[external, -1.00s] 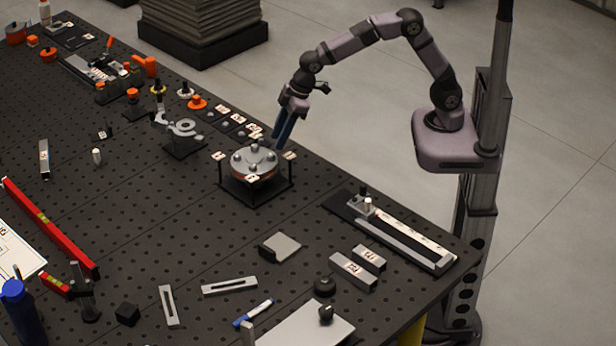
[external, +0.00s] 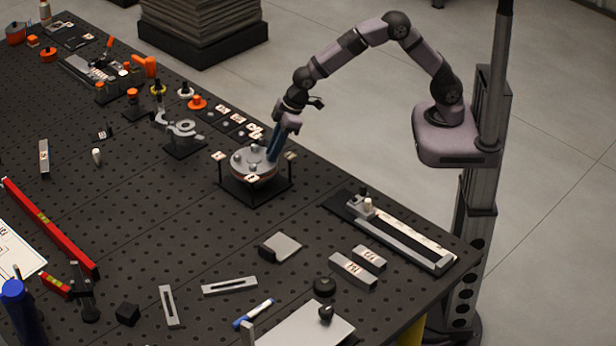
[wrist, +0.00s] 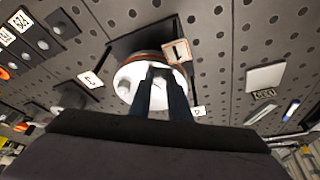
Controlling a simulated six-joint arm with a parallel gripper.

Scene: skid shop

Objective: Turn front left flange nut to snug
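The round metal flange (external: 243,171) has a copper-coloured rim and sits on a dark square stand with corner posts. Several silver nuts stand on its top; one nut (external: 238,159) shows at its left. My gripper (external: 271,158) points down at the flange's right side, its blue fingers at the top face. In the wrist view, the two dark fingers (wrist: 162,74) are apart over the pale flange (wrist: 128,78), with a light gap between them. The fingers cover the nut area there, so I cannot tell whether they touch a nut.
Small label tags (external: 252,178) stand around the flange. A clamp fixture (external: 182,130) is behind left on the perforated table (external: 150,215). A long rail fixture (external: 400,235) lies to the right.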

